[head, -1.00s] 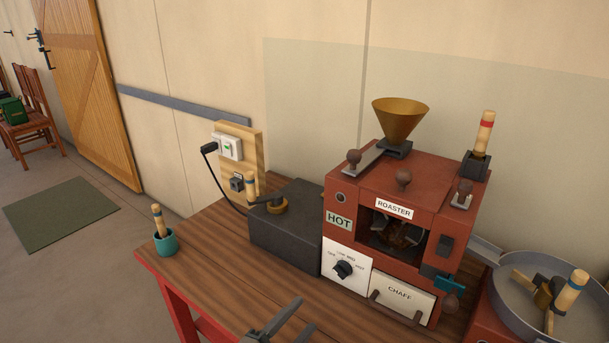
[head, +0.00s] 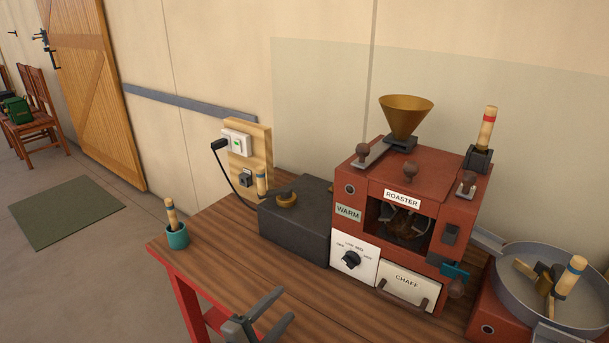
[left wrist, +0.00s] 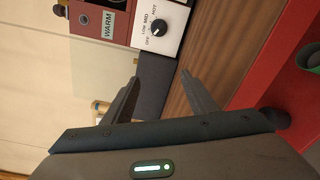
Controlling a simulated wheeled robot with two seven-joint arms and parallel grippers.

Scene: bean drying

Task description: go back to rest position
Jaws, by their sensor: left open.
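My left gripper (head: 285,305) is at the bottom of the head view, by the near edge of the wooden table (head: 225,225). Its two dark fingers stand apart with nothing between them. In the left wrist view the open fingers (left wrist: 161,80) point toward the table and the red roaster. The red roaster (head: 375,165) stands on the table beyond the gripper, clear of it. Its sign (head: 348,213) reads WARM. Its black dial (head: 350,261) sits on a white panel, beside the CHAFF drawer (head: 405,285). My right gripper is out of view.
A dark grey box (head: 295,235) stands left of the roaster, near a wall socket board (head: 262,150). A teal cup (head: 177,238) is at the table's left corner. A round cooling pan (head: 515,257) is at right. The table front left is clear.

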